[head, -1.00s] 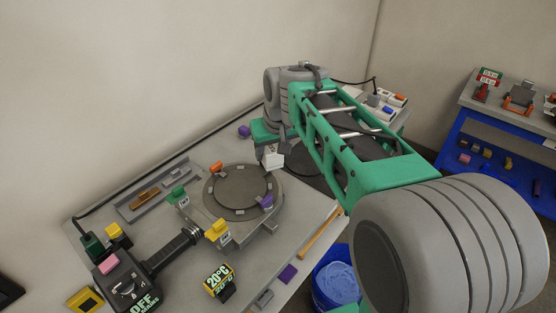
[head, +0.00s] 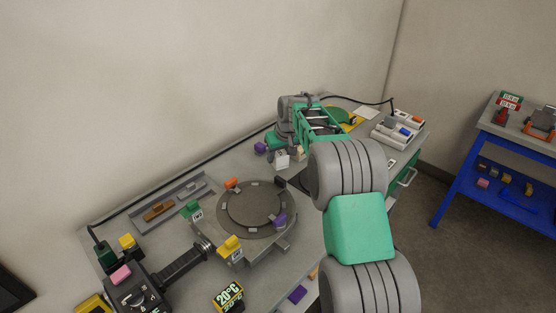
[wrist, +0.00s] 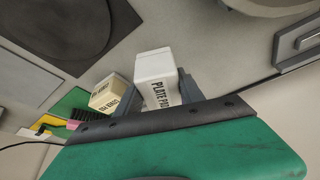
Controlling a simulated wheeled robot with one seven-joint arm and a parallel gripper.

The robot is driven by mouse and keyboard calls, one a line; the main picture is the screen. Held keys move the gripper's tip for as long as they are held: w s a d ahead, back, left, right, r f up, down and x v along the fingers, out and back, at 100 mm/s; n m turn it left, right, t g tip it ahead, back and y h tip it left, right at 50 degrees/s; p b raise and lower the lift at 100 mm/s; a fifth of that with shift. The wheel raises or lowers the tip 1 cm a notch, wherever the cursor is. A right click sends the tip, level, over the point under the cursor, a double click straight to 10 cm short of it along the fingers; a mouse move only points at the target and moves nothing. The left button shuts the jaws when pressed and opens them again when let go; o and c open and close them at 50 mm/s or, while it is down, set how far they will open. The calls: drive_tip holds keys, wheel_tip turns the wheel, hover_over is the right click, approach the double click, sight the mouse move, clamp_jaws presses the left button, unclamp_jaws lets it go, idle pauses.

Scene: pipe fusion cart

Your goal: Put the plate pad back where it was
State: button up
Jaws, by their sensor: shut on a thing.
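The plate pad (wrist: 155,70) is a small white block with "PLATE PAD" printed on its side. My gripper (wrist: 158,92) is shut on it, with a grey finger on each side in the wrist view. In the head view the white block (head: 282,161) hangs below my green gripper (head: 285,149), behind the round plate fixture (head: 252,206). I cannot tell whether its underside touches the cart top. A cream block (wrist: 104,94) with partly readable lettering stands close to its left in the wrist view. My arm hides part of the cart to the right.
A dark round disc (wrist: 68,22) lies on the cart top in the wrist view. A purple block (head: 260,148) is near the back edge, left of my gripper. Coloured clips sit around the fixture. A grey tray (head: 170,203) lies to the left, and a blue bench (head: 478,150) stands apart at right.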

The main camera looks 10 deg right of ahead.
drive_tip(key=f, duration=0.1)
drive_tip(key=f+p, duration=0.1)
drive_tip(key=f, duration=0.1)
drive_tip(key=shift+w+f, duration=0.25)
drive_tip(key=shift+f, duration=0.35)
drive_tip(key=o, duration=1.2)
